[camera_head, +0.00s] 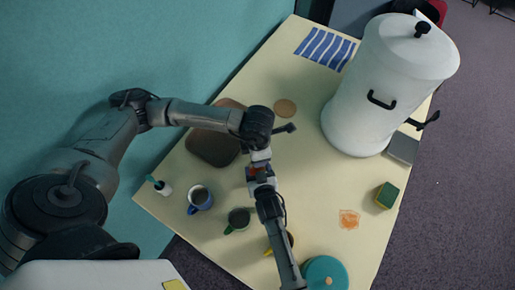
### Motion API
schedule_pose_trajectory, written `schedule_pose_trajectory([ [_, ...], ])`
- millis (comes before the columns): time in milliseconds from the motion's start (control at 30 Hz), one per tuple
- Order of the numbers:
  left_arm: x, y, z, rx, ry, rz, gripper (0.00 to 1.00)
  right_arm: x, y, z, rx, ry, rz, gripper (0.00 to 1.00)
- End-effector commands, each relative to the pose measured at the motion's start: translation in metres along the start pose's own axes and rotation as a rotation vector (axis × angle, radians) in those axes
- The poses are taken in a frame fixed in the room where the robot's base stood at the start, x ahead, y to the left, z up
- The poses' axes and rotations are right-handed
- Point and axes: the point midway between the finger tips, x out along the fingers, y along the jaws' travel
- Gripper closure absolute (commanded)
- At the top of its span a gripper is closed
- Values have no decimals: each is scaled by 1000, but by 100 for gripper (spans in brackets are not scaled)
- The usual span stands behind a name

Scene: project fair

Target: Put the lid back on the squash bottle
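My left gripper (259,157) comes in from the left and points down over the middle of the table. My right gripper (260,178) reaches up from the bottom, and its end meets the left one. A small orange-red patch (257,169) shows between the two grippers. It may be part of the squash bottle, but the grippers hide most of it. I cannot make out the lid. The fingers are too small and covered to show whether either gripper is open or shut.
A large white urn (390,80) stands at the back right. Mugs, including a blue one (200,198) and a green one (238,219), stand front left. A brown tray (213,145), teal round tin (325,274), sponge (387,195) and striped cloth (325,46) lie around.

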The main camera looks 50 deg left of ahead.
Motion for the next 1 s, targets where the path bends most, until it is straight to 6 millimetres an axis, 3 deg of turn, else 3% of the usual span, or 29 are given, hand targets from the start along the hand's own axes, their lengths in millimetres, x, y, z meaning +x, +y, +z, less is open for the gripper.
schedule_pose_trajectory([
  [267, 1, 0, 0, 0, 1, 0, 47, 0, 0, 0, 0, -1, 0, 99],
  [800, 1, 0, 0, 0, 1, 0, 97, 0, 0, 1, 0, -1, 0, 99],
  [967, 1, 0, 0, 6, 1, 0, 97, 0, 0, 1, 0, -1, 0, 99],
  [1000, 1, 0, 0, 6, 1, 0, 67, 0, 0, 1, 0, -1, 0, 99],
])
